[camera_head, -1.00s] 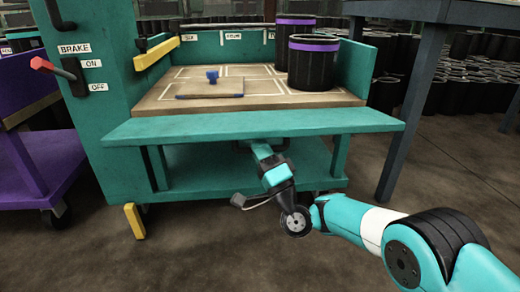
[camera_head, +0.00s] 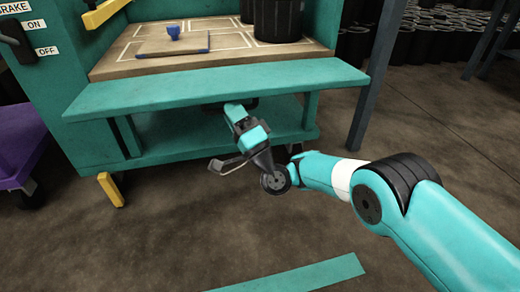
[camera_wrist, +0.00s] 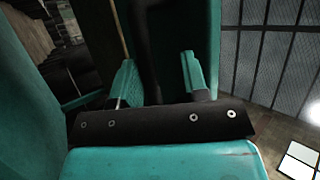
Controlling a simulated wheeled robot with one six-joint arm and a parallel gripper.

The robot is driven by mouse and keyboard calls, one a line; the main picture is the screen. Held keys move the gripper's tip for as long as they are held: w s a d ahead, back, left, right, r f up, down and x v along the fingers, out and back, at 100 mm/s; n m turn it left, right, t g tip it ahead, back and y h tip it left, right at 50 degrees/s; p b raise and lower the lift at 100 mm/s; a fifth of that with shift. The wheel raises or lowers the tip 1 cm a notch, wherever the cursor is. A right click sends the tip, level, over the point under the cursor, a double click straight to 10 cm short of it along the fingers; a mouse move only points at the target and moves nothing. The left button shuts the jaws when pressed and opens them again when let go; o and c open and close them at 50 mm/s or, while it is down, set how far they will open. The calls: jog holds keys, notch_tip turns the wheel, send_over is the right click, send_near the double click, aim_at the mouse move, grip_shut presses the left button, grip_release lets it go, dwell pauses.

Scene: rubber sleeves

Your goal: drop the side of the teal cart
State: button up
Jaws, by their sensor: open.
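The teal cart (camera_head: 90,130) fills the left and middle of the head view. Its long teal side panel (camera_head: 215,88) stands out from the front edge of the wooden deck, looking nearly flat. My gripper (camera_head: 234,110) is just below the panel's front edge, pointing up and in; its tips are partly hidden there. In the wrist view my gripper (camera_wrist: 158,80) shows two teal fingers spread apart. A dark upright shape (camera_wrist: 150,35) shows between and beyond them; I cannot tell whether it is a handle. No hold on anything is visible.
A blue-knobbed board (camera_head: 172,42) and black sleeves (camera_head: 280,18) sit on the deck (camera_head: 110,62). A lower shelf (camera_head: 190,145) lies under the panel. A purple cart (camera_head: 20,145) is at left and a dark table leg (camera_head: 378,90) at right.

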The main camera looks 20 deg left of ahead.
jog(key=p+v, duration=1.4)
jog(key=v, duration=0.1)
jog(key=shift+s+d, duration=0.15)
jog(key=shift+d, duration=0.1)
jog(key=shift+f, duration=0.15)
jog(key=shift+c, duration=0.5)
